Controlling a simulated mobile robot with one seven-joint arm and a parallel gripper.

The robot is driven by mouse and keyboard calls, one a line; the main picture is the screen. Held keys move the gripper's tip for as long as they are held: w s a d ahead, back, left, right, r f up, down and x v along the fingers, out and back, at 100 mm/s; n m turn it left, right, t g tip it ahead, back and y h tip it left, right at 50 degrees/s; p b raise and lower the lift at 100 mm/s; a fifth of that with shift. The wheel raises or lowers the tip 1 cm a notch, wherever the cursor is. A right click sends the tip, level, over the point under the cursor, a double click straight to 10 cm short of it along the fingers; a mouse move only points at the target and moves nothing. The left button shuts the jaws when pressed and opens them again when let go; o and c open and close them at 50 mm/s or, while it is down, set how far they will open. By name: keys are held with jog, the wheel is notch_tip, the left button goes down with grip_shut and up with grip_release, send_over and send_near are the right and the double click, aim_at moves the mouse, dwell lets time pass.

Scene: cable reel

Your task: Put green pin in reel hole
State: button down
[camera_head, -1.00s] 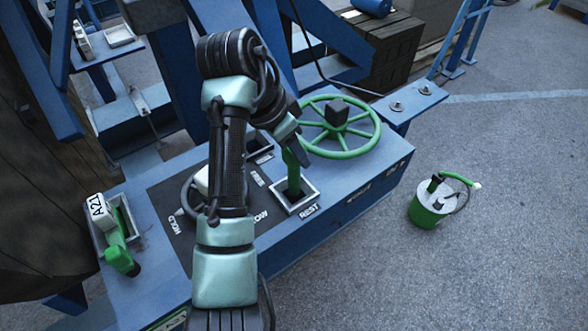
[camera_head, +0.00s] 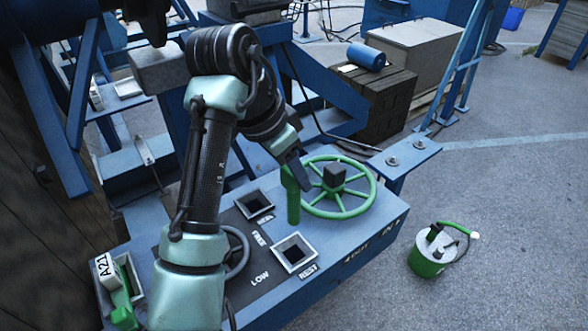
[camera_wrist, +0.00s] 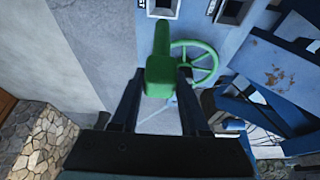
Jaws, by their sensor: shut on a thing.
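The green pin (camera_head: 293,203) is in my gripper (camera_head: 297,170), hanging roughly upright above the blue console. In the wrist view the pin (camera_wrist: 161,72) sits between the two dark fingers of my gripper (camera_wrist: 158,82), which are shut on its thick green head. In the head view the pin's lower end is above the console top, apart from the sockets. The square socket marked REST (camera_head: 294,253) is empty. A dark planked surface, perhaps the reel (camera_head: 45,230), fills the left edge. I cannot make out the reel hole in either view.
A green handwheel (camera_head: 338,187) stands right behind the pin. Another empty square socket (camera_head: 254,205) is on the console (camera_head: 350,255). A white tag marked A21 (camera_head: 106,271) and a green part are at the left.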

jog(key=shift+r+p, duration=4.35)
jog(key=shift+r, duration=0.05)
